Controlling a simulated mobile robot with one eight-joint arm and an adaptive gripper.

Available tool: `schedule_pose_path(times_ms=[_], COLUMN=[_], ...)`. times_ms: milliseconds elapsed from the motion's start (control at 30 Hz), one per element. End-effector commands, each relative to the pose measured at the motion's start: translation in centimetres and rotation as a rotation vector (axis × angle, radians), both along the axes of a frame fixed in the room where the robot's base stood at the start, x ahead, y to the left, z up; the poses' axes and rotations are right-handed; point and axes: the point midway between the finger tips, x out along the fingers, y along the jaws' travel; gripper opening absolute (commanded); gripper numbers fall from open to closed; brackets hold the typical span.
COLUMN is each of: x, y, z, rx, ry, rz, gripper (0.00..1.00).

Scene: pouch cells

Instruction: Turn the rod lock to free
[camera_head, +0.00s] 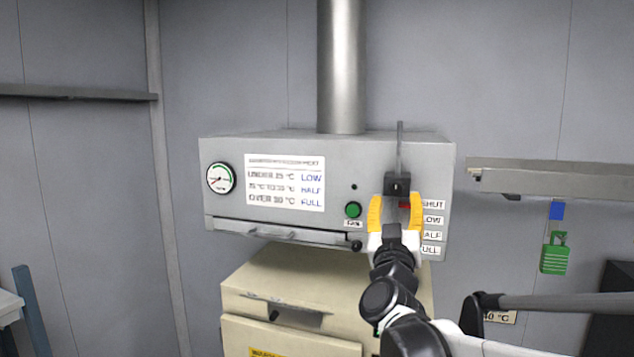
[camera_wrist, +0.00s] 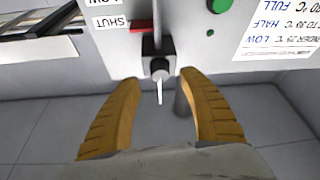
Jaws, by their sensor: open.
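The rod lock is a small black block (camera_head: 397,182) on the right front of the grey hood, around an upright thin grey rod (camera_head: 400,140). In the wrist view, which is upside down, the black block (camera_wrist: 151,46) has a round dark knob (camera_wrist: 160,66) with a thin pale bar on it. A red marker (camera_wrist: 141,27) sits beside the SHUT label (camera_wrist: 110,23). My gripper (camera_head: 396,205) is open with yellow fingers just in front of the lock. In the wrist view, my gripper (camera_wrist: 160,82) has one finger either side of the knob, apparently not touching it.
The hood (camera_head: 228,160) carries a gauge (camera_head: 221,178), a printed temperature chart (camera_head: 285,183) and a green button (camera_head: 353,210). Its front handle (camera_head: 290,235) runs below. A cream cabinet (camera_head: 275,285) stands underneath. A green padlock (camera_head: 554,258) hangs at the right under a shelf (camera_head: 550,180).

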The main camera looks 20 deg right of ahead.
Motion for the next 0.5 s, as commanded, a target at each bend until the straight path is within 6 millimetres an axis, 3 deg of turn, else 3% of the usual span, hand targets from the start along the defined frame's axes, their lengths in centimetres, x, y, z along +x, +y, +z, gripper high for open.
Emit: schedule_pose_path(times_ms=[200,500], x=[2.8,3.7], y=[-1.6,-2.1], z=[1.5,1.7], rx=[-0.001,0.000], ry=[0.000,0.000], rz=[-0.001,0.001], gripper=[0.50,0.50])
